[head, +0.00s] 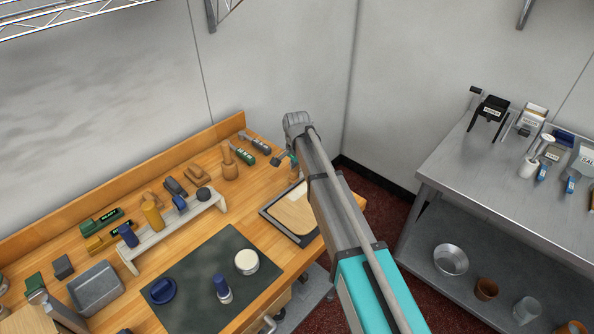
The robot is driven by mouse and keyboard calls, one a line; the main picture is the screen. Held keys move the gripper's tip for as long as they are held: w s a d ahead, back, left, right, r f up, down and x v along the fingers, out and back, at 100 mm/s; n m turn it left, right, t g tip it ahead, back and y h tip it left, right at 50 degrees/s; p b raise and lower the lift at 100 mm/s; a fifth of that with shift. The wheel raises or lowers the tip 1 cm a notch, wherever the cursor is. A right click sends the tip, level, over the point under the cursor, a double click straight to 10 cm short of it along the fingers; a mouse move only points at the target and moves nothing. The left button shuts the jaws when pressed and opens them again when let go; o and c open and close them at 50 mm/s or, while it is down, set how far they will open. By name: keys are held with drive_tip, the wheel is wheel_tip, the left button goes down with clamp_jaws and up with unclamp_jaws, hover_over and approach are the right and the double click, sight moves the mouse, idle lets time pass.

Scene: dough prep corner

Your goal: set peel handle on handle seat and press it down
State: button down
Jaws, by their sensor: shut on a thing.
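My arm (340,215) reaches from the lower right up to its wrist (297,122), above the bench's right end. A pale tan board (293,213) in a dark tray (272,220) lies at the bench's right edge, partly covered by the arm. I cannot clearly identify the peel handle or the handle seat.
The wooden bench (205,245) carries a dark mat (205,272) with a white round tin (246,262) and blue-topped items. A pale rack (175,230) and several tools stand behind. A steel table (490,165) with tools is at right, beyond a floor gap.

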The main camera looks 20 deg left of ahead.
drive_tip(key=b, duration=0.5)
hover_over(296, 194)
drive_tip(key=shift+d+f, duration=0.15)
drive_tip(key=shift+f, duration=2.65)
drive_tip(key=shift+f+b, duration=1.25)
drive_tip(key=shift+b, duration=0.05)
drive_tip(key=shift+c, duration=1.5)
unclamp_jaws()
drive_tip(key=shift+r, duration=0.15)
drive_tip(key=shift+r+p, duration=3.9)
drive_tip(key=shift+p, duration=0.15)
